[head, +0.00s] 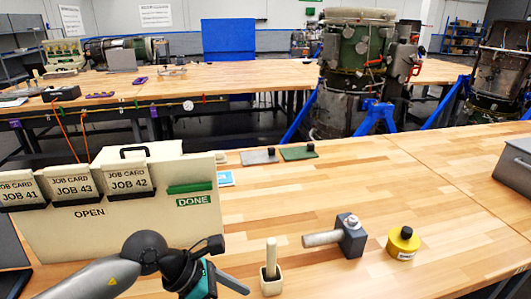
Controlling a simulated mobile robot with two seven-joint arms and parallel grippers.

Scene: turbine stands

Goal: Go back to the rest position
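My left arm comes in from the bottom left, in front of the job card board (120,235). My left gripper (222,286) is at the bottom edge, beside the board's lower right corner and left of a small cream holder (271,287) with a peg standing in it. One grey finger and a teal part show; the rest is cut off or hidden, so its opening and any hold are unclear. My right gripper is not in view.
The wooden bench carries a grey block with a rod (350,238), a yellow round container (403,243), and grey (260,156) and green (299,152) plates farther back. A grey box (515,165) stands at the right edge. The bench's middle is clear. Turbine stands (357,75) are behind.

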